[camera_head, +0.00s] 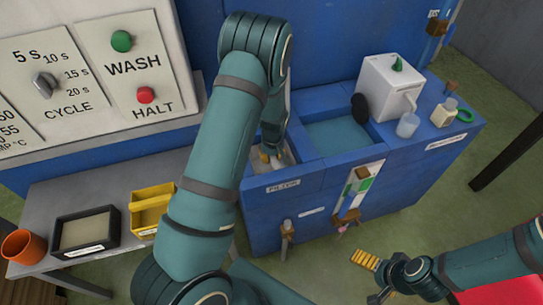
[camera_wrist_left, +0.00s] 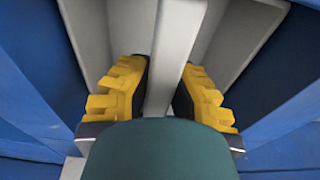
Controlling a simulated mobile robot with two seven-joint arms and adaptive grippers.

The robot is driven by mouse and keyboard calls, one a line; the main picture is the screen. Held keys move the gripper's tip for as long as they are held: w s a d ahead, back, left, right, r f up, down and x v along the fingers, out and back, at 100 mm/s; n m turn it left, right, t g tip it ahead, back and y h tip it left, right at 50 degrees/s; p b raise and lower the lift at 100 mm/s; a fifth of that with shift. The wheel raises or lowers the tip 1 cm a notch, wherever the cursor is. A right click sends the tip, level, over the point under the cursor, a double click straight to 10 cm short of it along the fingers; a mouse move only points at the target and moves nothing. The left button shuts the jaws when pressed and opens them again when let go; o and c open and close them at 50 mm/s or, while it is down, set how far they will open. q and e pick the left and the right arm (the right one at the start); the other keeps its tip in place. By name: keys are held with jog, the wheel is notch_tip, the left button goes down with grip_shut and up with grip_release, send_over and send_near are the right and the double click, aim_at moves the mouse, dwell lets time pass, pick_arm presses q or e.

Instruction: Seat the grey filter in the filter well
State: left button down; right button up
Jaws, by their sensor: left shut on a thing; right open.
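The grey filter (camera_wrist_left: 178,55) shows in the left wrist view as pale grey parallel bars between blue walls. My left gripper (camera_wrist_left: 163,75) has its yellow-padded fingers on both sides of the middle bar and is shut on it. In the head view, my left gripper (camera_head: 267,157) reaches down into the filter well (camera_head: 285,186), a labelled opening at the left of the blue cabinet. My arm hides much of it, and I cannot tell whether the filter is fully down. My right gripper (camera_head: 370,279) is open and empty, in front of the cabinet.
A water basin (camera_head: 340,137) and a white box with a green knob (camera_head: 392,88) are on the cabinet's right part. A side table at left holds an orange cup (camera_head: 23,247), a black tray (camera_head: 112,239) and a yellow bin (camera_head: 146,224). A control panel (camera_head: 95,75) stands behind.

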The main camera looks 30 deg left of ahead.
pick_arm(q)
jog(key=c, duration=1)
grip_release()
jog(key=shift+f, duration=0.1)
jog(key=shift+c, duration=0.2)
jog(key=shift+r, duration=0.3)
notch_tip(320, 180, up, 12)
jog(key=d+p, duration=0.1)
jog(key=p, duration=0.2)
jog(key=shift+s+f, duration=0.15)
jog(key=shift+s, duration=0.3)
